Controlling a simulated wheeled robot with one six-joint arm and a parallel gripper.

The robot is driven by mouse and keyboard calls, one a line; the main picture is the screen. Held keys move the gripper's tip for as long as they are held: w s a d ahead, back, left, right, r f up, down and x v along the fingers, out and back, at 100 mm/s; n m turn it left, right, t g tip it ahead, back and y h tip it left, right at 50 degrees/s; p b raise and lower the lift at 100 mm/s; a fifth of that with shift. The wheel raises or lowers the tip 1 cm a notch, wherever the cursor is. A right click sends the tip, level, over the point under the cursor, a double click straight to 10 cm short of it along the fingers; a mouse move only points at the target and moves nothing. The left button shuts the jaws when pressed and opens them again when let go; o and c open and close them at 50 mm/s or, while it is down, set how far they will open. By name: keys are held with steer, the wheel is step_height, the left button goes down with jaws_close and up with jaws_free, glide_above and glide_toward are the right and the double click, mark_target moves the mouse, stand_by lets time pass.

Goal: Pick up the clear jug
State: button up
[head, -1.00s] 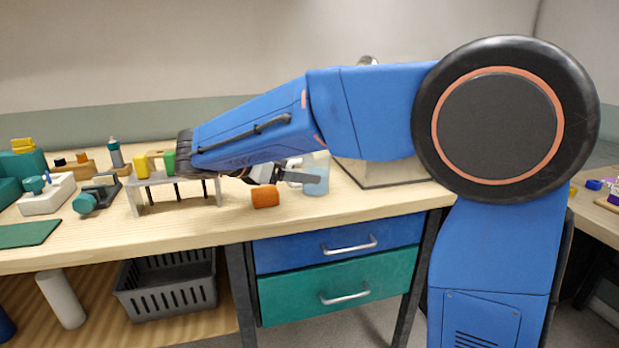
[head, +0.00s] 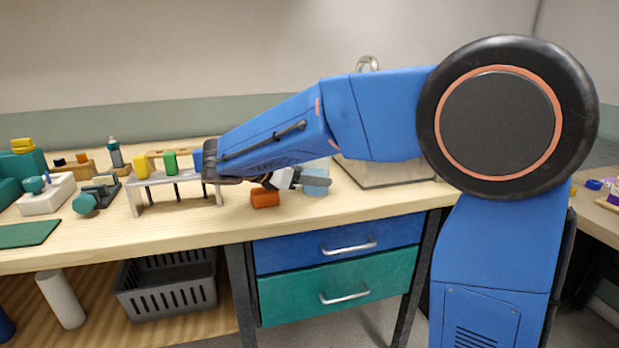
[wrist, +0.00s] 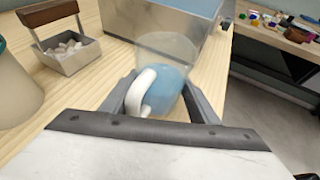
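The clear jug (wrist: 172,68) holds blue liquid and has a white handle (wrist: 140,92) facing my gripper. It stands upright on the wooden bench. In the wrist view my gripper (wrist: 160,80) is open, with one finger on each side of the jug's lower body and the handle between them. I cannot tell whether either finger touches the glass. In the head view my gripper (head: 314,180) is low over the bench and covers much of the jug (head: 318,165).
An orange block (head: 265,198) lies left of the jug. A white rack (head: 150,183) with yellow, green and blue pieces stands further left. A large box-like basin (head: 385,178) is close behind the jug. A small carrier with white pebbles (wrist: 68,55) shows in the wrist view.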

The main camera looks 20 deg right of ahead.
steer(key=shift+c, duration=0.2)
step_height(320, 180, up, 10)
stand_by(0.5)
steer(key=shift+r, duration=0.1)
stand_by(0.6)
